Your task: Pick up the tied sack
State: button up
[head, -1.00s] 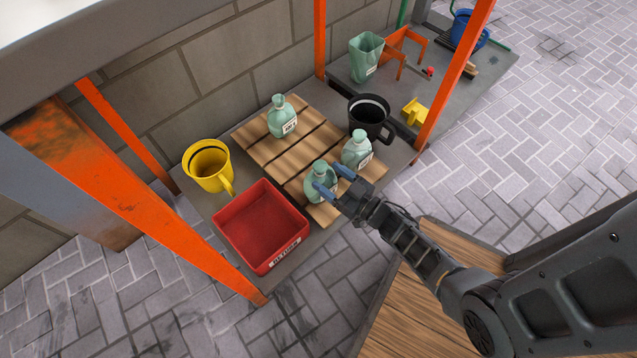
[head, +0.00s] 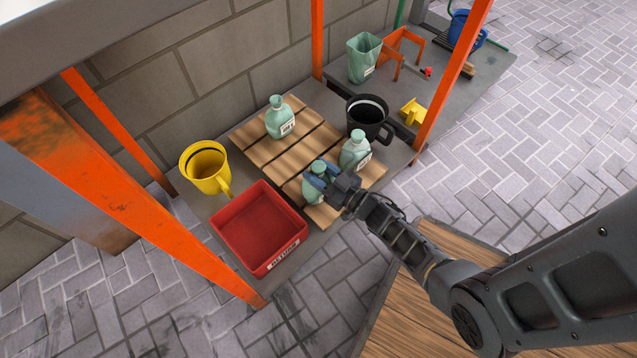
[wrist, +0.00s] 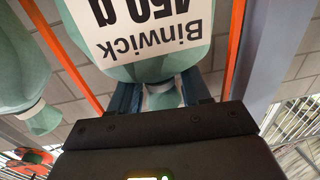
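Three pale green sacks with narrow necks and white labels stand on a slatted wooden board (head: 262,151). One sack (head: 280,121) is at the back, one (head: 355,149) at the right, and the front sack (head: 313,194) is partly hidden by my gripper (head: 317,176). In the wrist view, a sack labelled "Binwick" (wrist: 150,66) fills the top, upside down in the picture. My gripper (wrist: 160,95) has its blue fingers apart, one on each side of its neck. Whether they touch the neck is not clear. Another sack (wrist: 20,65) shows at the left.
A red bin (head: 258,228) and a yellow mug-like bucket (head: 206,168) stand left of the board. A black bucket (head: 368,117) stands behind the right sack. Orange posts (head: 451,85) frame the shelf. A green container (head: 363,59) stands farther back.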

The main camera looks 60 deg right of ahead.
jog(key=shift+f, duration=0.2)
grip_shut()
jog(key=shift+s, duration=0.1)
